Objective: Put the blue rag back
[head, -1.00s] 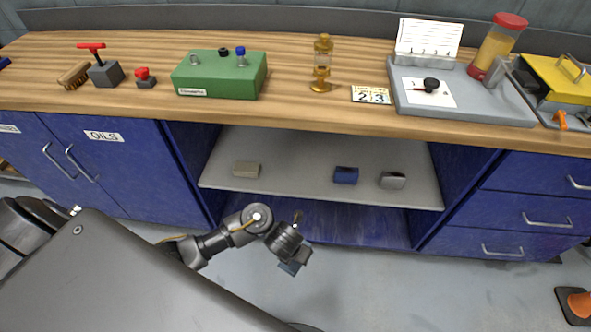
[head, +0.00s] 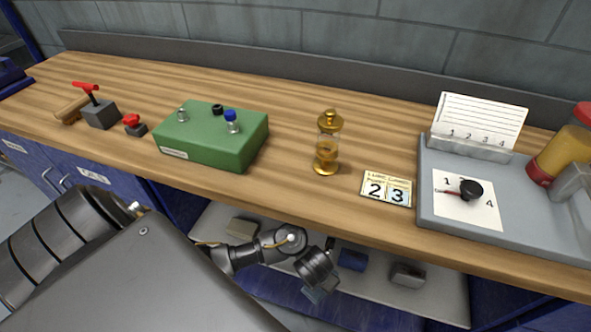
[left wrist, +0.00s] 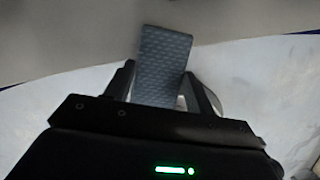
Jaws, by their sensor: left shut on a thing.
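My left gripper (head: 318,284) is in front of the open shelf under the bench. It is shut on a blue-grey, textured, folded rag (left wrist: 160,55), which sticks out beyond the fingertips in the left wrist view. In the head view only a small piece of the rag (head: 312,294) shows below the gripper. On the shelf (head: 212,217) lie a dark blue block-like item (head: 353,260), a beige one (head: 242,228) and a grey one (head: 407,275). My right gripper is not in view.
The wooden bench top (head: 290,120) overhangs the shelf. A red-handled block (head: 100,112) and red button (head: 133,124) are at left.

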